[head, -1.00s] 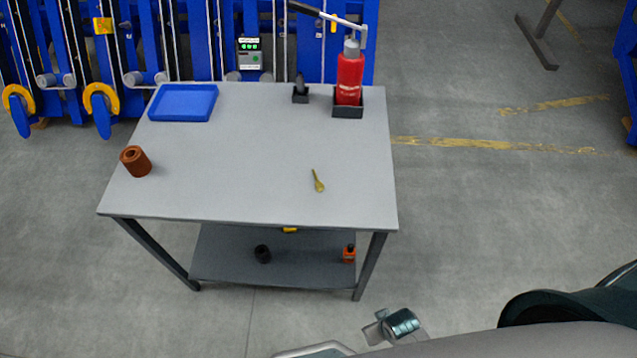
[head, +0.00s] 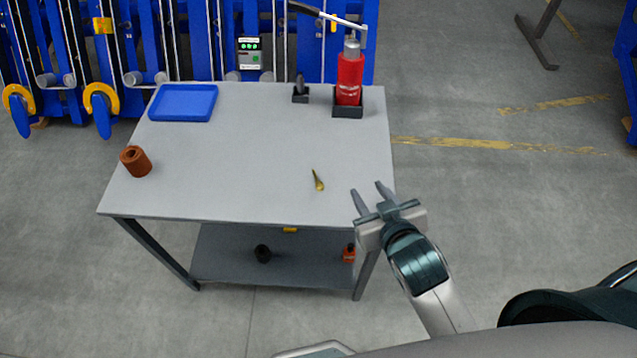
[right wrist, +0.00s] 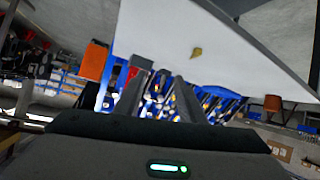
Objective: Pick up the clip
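The clip (head: 318,180) is a small, narrow, yellow-gold piece lying on the grey table top (head: 240,190), right of its middle. It also shows in the right wrist view as a small tan shape (right wrist: 196,52) on the pale table surface. My right gripper (head: 369,190) is at the table's right front edge, to the right of the clip and apart from it. Its two fingers are spread with nothing between them. In the right wrist view the fingers (right wrist: 155,95) point toward the background. My left gripper is not in view.
A blue tray (head: 183,103) lies at the table's back left. A red bottle-like tool (head: 349,75) sits in a black holder at the back right, beside a small black holder (head: 300,94). The table's middle is clear.

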